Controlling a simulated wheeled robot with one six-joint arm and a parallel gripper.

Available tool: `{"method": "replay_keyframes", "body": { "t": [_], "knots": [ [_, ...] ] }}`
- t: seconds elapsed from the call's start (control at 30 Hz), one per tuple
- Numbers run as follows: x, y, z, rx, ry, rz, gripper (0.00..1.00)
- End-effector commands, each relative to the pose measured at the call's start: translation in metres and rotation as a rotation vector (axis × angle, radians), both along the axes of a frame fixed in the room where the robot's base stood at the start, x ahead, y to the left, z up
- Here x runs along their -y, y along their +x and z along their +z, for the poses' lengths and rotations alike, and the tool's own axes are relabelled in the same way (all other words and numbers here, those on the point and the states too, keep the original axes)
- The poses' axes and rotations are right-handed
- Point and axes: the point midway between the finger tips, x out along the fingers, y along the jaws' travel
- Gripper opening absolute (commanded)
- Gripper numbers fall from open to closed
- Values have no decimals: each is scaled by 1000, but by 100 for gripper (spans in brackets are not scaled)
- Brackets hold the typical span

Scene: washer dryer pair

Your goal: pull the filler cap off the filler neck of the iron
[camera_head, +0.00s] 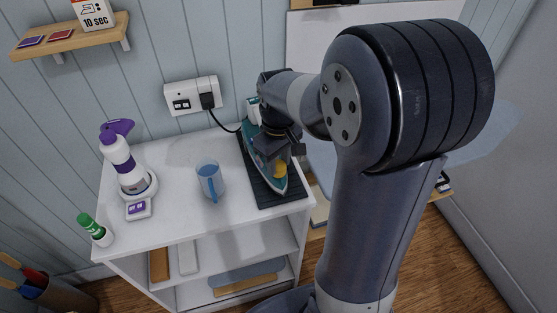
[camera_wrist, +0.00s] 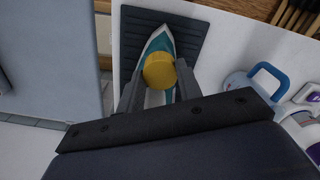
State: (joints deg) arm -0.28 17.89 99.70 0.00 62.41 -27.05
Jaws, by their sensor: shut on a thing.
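The teal and white iron (camera_head: 268,178) lies on a dark ribbed mat (camera_head: 266,199) at the right of the white cabinet top. It also shows in the wrist view (camera_wrist: 160,43), tip pointing away. The yellow filler cap (camera_wrist: 159,71) shows over the iron's body, and in the head view (camera_head: 281,169) it is partly covered. My gripper (camera_wrist: 158,80) is shut on the cap, one finger on each side. The filler neck is hidden under the cap, so I cannot tell whether the cap is seated on it or lifted.
A blue cup (camera_head: 210,180) stands left of the mat. A purple and white spray bottle (camera_head: 126,165), a small purple and white box (camera_head: 138,209) and a green-capped bottle (camera_head: 95,229) stand further left. A black plug and cord (camera_head: 209,101) are at the wall behind.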

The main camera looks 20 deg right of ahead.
Motion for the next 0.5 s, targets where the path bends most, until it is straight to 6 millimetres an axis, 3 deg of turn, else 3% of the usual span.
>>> {"method": "replay_keyframes", "body": {
  "t": [0.5],
  "knots": [
    [0, 0, 34, 0, 0, 0, 6]
  ]
}}
